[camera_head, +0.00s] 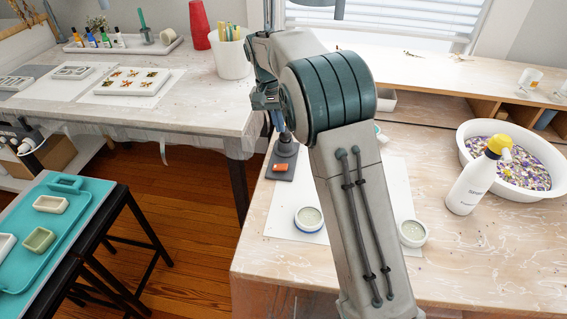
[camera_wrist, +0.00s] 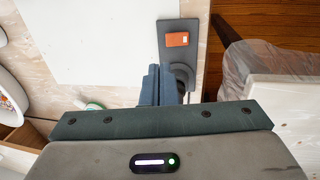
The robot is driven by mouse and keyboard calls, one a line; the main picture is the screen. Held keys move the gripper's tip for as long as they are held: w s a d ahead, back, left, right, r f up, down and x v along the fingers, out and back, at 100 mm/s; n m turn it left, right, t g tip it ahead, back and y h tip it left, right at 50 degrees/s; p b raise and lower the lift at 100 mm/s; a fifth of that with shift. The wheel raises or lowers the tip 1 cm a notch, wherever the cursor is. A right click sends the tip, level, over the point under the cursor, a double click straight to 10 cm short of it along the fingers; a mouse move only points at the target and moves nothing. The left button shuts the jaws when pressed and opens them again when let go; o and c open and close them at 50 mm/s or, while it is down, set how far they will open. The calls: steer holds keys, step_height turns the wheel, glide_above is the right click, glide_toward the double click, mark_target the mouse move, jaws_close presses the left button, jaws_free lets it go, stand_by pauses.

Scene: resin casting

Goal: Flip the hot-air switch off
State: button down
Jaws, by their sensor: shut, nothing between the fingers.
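The orange hot-air switch (camera_head: 281,167) sits on a flat dark grey base plate (camera_head: 272,177) near the left edge of the right-hand table. In the wrist view the switch (camera_wrist: 177,39) lies just beyond my fingertips on the same plate (camera_wrist: 191,63). Which way it is tipped I cannot tell. A round dark grey part (camera_head: 286,146) stands on the plate behind the switch. My gripper (camera_wrist: 161,72) is shut and empty, its blue fingers together. It is close to the plate and apart from the switch in the picture. In the head view my arm hides part of the table.
White sheets (camera_head: 283,224) with small round jars (camera_head: 308,219) lie before the plate. A white bottle (camera_head: 470,188) and a bowl of petals (camera_head: 541,190) stand at the right. A tall white cup (camera_head: 232,58) stands on the left table, across a floor gap.

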mark_target(285, 168)
steer(key=shift+w+a+f, duration=0.45)
steer(key=shift+a+f, duration=0.1)
steer(key=d+f, duration=0.1)
steer(key=f, duration=0.8)
steer(key=d+f, duration=0.1)
steer(key=f, duration=0.3)
steer(key=shift+s+d+f, duration=0.25)
steer(key=shift+d+f, duration=0.05)
steer(key=shift+f, duration=0.1)
steer(key=shift+d+f+b, duration=0.2)
steer(key=shift+f+b, duration=0.2)
steer(key=shift+b, duration=0.35)
steer(key=shift+y, duration=0.3)
steer(key=shift+a+r, duration=0.15)
steer(key=shift+a, duration=0.05)
